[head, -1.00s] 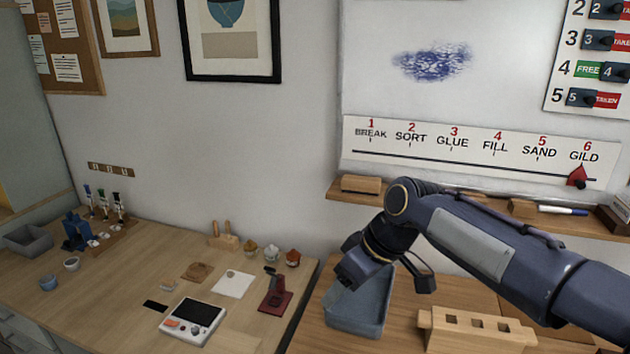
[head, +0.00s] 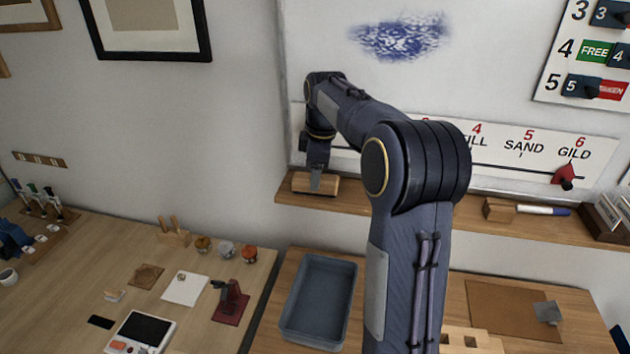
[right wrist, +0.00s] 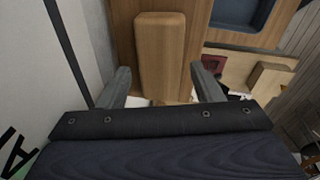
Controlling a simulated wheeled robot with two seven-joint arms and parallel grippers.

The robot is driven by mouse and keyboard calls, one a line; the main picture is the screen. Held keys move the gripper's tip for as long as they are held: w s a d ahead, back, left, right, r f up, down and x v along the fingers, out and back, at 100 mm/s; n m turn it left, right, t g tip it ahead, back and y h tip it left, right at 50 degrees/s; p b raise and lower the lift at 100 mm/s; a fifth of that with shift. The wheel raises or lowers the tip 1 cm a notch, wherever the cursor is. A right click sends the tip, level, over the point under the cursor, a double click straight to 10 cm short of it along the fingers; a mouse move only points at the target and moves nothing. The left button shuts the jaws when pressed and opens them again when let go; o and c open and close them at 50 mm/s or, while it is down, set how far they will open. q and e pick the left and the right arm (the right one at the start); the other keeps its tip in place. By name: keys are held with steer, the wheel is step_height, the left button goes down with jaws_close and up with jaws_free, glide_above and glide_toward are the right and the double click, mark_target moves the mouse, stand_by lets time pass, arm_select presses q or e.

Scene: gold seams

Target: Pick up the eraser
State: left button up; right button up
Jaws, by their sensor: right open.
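The eraser (head: 328,184), a wooden-backed block, lies on the wall ledge under the whiteboard at its left end. In the right wrist view the eraser (right wrist: 160,55) shows as a long rounded wooden block, lengthwise between the two fingers. My right gripper (head: 316,182) is at the eraser, in front of part of it. In the right wrist view the right gripper (right wrist: 162,85) is open, with one finger on each side of the block and visible gaps. Contact cannot be made out. My left gripper is not in view.
The wooden ledge (head: 385,203) runs right, holding another wooden block (head: 498,209) and a blue-capped marker (head: 543,210). The whiteboard (head: 325,60) is close behind the gripper. Below stand a grey tray (head: 283,322) and a table with small items.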

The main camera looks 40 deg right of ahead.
steer(key=shift+w+f, duration=0.15)
steer(key=shift+f, duration=0.7)
steer(key=shift+c, duration=0.3)
steer(key=c, duration=0.7)
steer(key=shift+c, duration=0.2)
steer(key=shift+r, duration=0.1)
